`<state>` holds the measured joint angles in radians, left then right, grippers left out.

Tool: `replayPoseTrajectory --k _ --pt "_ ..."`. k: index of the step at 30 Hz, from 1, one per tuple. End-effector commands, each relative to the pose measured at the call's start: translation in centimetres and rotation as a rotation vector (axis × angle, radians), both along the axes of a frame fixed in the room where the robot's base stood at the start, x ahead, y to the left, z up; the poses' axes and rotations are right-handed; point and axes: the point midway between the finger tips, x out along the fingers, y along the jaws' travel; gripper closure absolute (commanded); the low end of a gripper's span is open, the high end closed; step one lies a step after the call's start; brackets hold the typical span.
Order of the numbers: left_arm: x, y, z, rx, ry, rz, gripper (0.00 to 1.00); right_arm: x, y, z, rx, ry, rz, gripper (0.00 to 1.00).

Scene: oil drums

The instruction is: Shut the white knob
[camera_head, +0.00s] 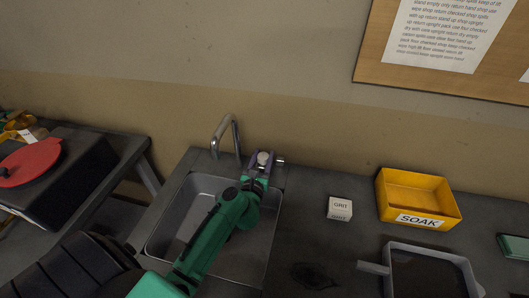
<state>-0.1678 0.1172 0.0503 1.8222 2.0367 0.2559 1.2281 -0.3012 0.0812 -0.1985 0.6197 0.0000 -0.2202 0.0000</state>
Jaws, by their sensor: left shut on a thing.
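The white knob (263,158) stands at the back edge of the sink, to the right of the curved metal faucet (227,133). My left arm reaches over the sink from the lower left. A small metal stub shows just right of the fingers. My right gripper is not in view.
The grey sink basin (181,222) lies under my left arm. On the counter to the right are a white "GINT" box (340,207), a yellow "SOAK" bin (416,197) and a handled tray (397,249). A red round lid (32,161) lies on the left table.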

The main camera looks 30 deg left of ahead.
Motion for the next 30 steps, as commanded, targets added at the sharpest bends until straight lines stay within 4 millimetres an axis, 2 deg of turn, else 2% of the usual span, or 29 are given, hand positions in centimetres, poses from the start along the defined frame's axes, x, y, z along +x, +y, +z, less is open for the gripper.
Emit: replayPoseTrajectory --k 1,7,18,30 --pt "-0.2 0.3 0.2 0.005 0.011 -0.027 1.00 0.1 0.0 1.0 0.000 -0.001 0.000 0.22" --pt "-0.1 0.3 -0.1 0.004 0.009 -0.165 1.00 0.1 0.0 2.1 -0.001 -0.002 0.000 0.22" --pt "0.0 0.0 -0.2 0.000 0.005 -0.322 1.00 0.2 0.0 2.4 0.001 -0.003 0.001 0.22" --pt "0.0 -0.1 -0.1 0.000 0.003 -0.340 1.00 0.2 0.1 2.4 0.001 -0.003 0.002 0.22"
